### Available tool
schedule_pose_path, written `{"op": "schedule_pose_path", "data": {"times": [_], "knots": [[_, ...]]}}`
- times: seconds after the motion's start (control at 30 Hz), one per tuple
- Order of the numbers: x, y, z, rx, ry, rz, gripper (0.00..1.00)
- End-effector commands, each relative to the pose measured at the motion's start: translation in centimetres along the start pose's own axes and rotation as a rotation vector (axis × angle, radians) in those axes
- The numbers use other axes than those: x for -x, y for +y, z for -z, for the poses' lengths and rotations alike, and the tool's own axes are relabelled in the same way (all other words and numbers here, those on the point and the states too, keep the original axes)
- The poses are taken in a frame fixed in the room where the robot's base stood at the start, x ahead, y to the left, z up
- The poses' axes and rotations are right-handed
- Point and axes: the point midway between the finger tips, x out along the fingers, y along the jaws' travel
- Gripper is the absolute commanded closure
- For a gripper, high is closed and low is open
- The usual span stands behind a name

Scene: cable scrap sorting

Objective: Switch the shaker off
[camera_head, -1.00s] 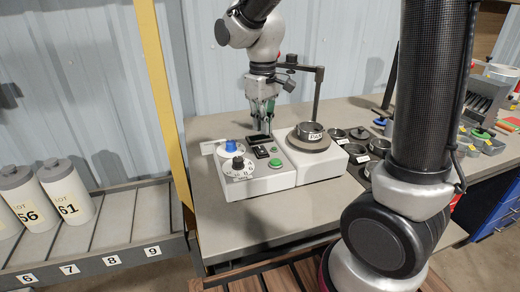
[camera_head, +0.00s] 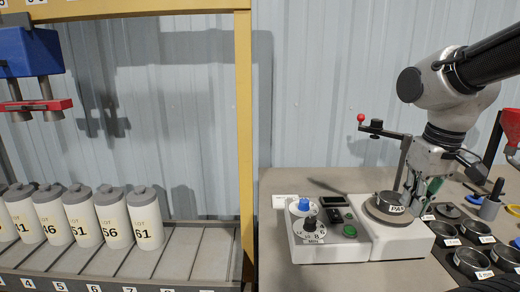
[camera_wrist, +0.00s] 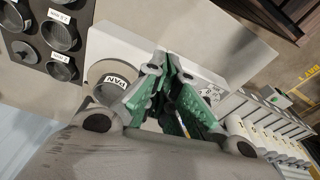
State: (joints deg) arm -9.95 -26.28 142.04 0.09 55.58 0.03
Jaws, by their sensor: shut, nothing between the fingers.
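The shaker (camera_head: 385,240) is a white unit on the grey table in the head view. Its front panel carries a blue knob (camera_head: 304,204), a black dial (camera_head: 310,224), a green button (camera_head: 350,231), a dark display (camera_head: 332,199) and small dark switches (camera_head: 339,215); the switch positions are too small to tell. A metal pan (camera_head: 392,202) sits on its right part. My gripper (camera_head: 418,196) is shut and empty, right of the pan and away from the panel. In the wrist view its green fingers (camera_wrist: 172,75) cover much of the panel.
A post with a red-tipped arm (camera_head: 375,128) rises behind the shaker. Labelled dark sieves (camera_head: 470,262) lie at its right. A yellow upright (camera_head: 244,130) and a rack of white lot bottles (camera_head: 112,222) stand at the left.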

Motion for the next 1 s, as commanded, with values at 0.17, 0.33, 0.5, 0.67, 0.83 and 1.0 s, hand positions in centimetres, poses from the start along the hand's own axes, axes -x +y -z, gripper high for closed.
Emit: {"op": "schedule_pose_path", "data": {"times": [0.17,0.33,0.5,0.67,0.83,1.0], "knots": [[2.5,2.2,-3.9,-0.108,0.143,-0.023,1.00],[4.1,3.1,-4.8,-0.160,0.222,-0.042,1.00],[4.2,3.4,-5.0,-0.172,0.224,-0.045,1.00],[4.2,3.3,-4.9,-0.169,0.224,-0.044,1.00],[3.0,2.4,-4.2,-0.118,0.170,-0.027,1.00],[1.6,0.4,-0.5,-0.016,0.064,-0.003,1.00]]}}
